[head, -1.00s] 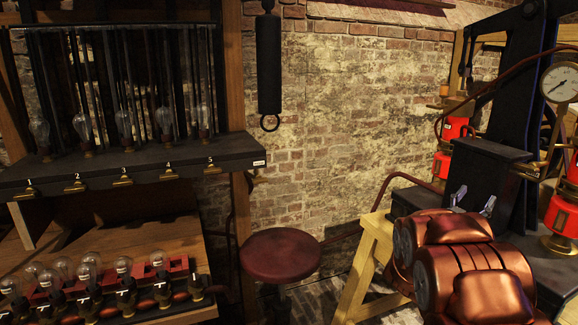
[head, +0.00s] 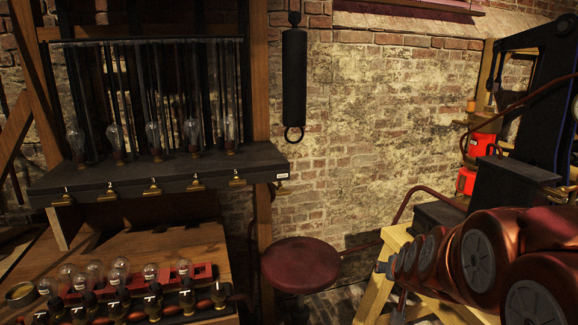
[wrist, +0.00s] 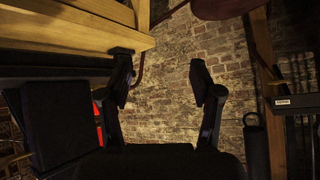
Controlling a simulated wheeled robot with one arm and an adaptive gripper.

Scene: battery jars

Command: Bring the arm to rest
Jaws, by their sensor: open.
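My gripper (wrist: 164,82) shows in the wrist view, its two dark fingers spread wide apart with nothing between them. Behind the gap is only the brick wall (wrist: 175,55). My copper-coloured arm (head: 490,265) fills the lower right of the head view, in front of a pale wooden stand. In the head view the gripper's fingers cannot be made out clearly.
A dark red round stool (head: 301,264) stands at the lower middle. A dark shelf (head: 150,180) with glass bulbs and numbered brass clips is at left, above a wooden bench (head: 190,242) with more bulbs. A black cylinder (head: 294,76) hangs on the wall. Red lanterns (head: 480,145) stand at right.

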